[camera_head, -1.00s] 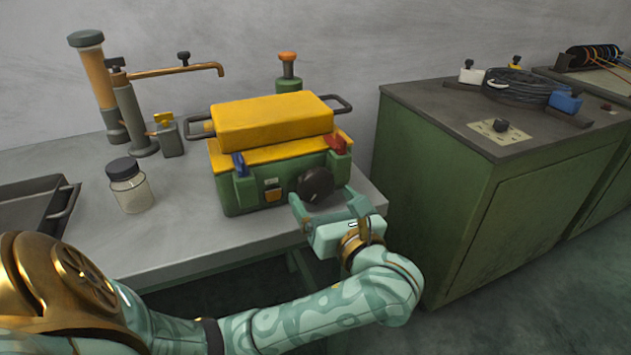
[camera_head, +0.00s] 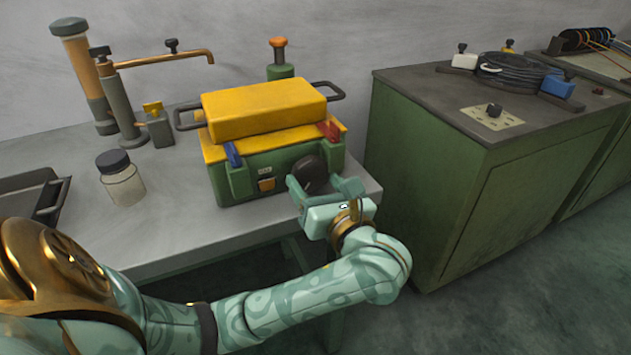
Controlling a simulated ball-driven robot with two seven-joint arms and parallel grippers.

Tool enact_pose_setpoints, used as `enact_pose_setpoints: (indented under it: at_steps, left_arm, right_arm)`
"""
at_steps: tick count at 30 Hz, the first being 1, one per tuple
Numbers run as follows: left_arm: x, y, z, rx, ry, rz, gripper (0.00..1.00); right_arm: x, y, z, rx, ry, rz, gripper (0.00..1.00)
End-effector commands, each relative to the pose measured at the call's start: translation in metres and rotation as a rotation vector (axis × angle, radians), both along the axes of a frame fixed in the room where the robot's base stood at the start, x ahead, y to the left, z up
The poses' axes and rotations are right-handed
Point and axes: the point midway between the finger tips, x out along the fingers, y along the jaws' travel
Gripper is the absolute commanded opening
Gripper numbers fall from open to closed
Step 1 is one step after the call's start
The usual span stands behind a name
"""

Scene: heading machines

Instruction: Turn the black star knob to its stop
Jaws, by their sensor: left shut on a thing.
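The black star knob (camera_head: 309,173) is on the front face of the green machine with a yellow lid (camera_head: 262,112), toward its right side. My left gripper (camera_head: 322,184) is at the front of the machine, its fingers on either side of the knob and shut on it. The fingers and palm cover the knob's lower right part. The exact angle of the knob cannot be told. My right gripper is not in view.
A blue latch (camera_head: 233,154) and a red latch (camera_head: 328,130) flank the knob on the machine. A dark-capped jar (camera_head: 121,178) stands to the left on the grey table (camera_head: 175,228). A green cabinet (camera_head: 450,190) stands close on the right.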

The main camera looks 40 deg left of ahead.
Motion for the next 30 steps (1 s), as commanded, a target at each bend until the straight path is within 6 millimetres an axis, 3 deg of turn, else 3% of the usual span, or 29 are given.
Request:
enact_pose_setpoints:
  at_steps: [3, 7, 18, 30]
  left_arm:
    - [-0.001, 0.0, 0.004, 0.022, 0.057, -0.001, 0.42]
    - [-0.001, 0.0, 0.005, 0.055, 0.143, -0.001, 0.42]
    - [-0.002, 0.0, 0.004, 0.156, 0.388, -0.001, 0.42]
    - [-0.002, 0.0, 0.001, 0.212, 0.519, -0.002, 0.42]
  right_arm:
    - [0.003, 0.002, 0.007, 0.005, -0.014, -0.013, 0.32]
    - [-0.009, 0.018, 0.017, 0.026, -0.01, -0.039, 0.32]
    - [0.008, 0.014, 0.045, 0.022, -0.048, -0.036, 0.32]
    - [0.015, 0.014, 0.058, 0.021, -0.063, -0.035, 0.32]
